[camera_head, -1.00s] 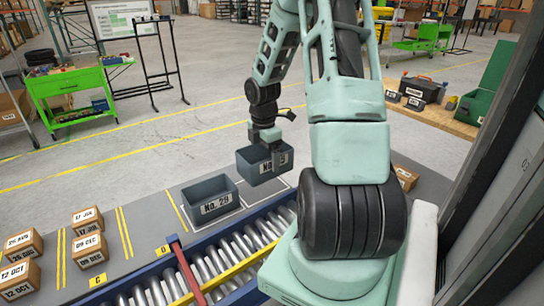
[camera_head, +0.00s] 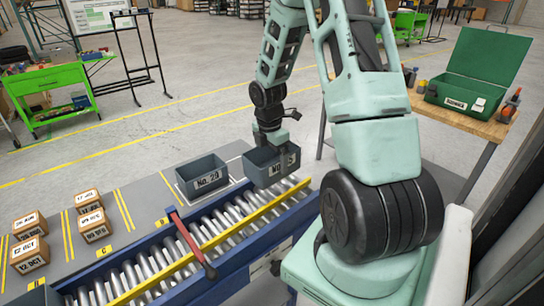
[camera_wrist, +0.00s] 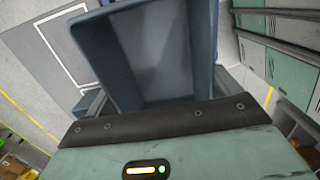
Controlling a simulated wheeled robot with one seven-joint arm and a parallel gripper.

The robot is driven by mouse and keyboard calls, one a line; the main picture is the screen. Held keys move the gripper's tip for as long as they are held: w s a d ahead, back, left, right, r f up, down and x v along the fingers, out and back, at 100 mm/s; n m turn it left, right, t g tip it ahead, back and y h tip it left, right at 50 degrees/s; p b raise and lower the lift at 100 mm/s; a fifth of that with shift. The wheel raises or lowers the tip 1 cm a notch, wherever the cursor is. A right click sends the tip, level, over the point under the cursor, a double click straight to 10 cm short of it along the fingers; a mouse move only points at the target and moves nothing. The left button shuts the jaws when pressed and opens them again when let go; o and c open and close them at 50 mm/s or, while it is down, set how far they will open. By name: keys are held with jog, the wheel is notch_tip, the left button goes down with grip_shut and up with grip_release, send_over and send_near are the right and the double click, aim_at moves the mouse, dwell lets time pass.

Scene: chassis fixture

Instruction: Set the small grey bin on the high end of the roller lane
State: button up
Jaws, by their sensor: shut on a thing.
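A small grey bin (camera_head: 267,169) with a partly covered number label hangs from my gripper (camera_head: 271,138), which is shut on its upper wall. In the head view it overlaps the right-hand end of the roller lane (camera_head: 180,255); whether it touches the rollers I cannot tell. In the wrist view, the bin (camera_wrist: 150,55) fills the upper middle, looks empty and tilts in the picture.
A red bar (camera_head: 190,243) crosses the lane left of the held bin. A yellow rail (camera_head: 225,246) runs along it. Several labelled cartons (camera_head: 95,225) stand at the bench's left. A green case (camera_head: 470,75) lies on a wooden table at right. The bench's middle is clear.

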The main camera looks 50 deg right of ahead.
notch_tip(320, 180, down, 4)
jog(key=b, duration=0.3)
jog(key=shift+d+f+b, duration=0.1)
jog(key=shift+f+b, duration=0.15)
jog(key=shift+b, duration=0.05)
jog(key=shift+d+f+b, duration=0.1)
jog(key=shift+f+b, duration=0.4)
jog(key=shift+f, duration=0.85)
jog(key=o, duration=0.8)
jog(key=shift+c, duration=0.2)
jog(key=shift+r, duration=0.1)
jog(key=shift+r+p, duration=2.15)
jog(key=shift+p, duration=0.25)
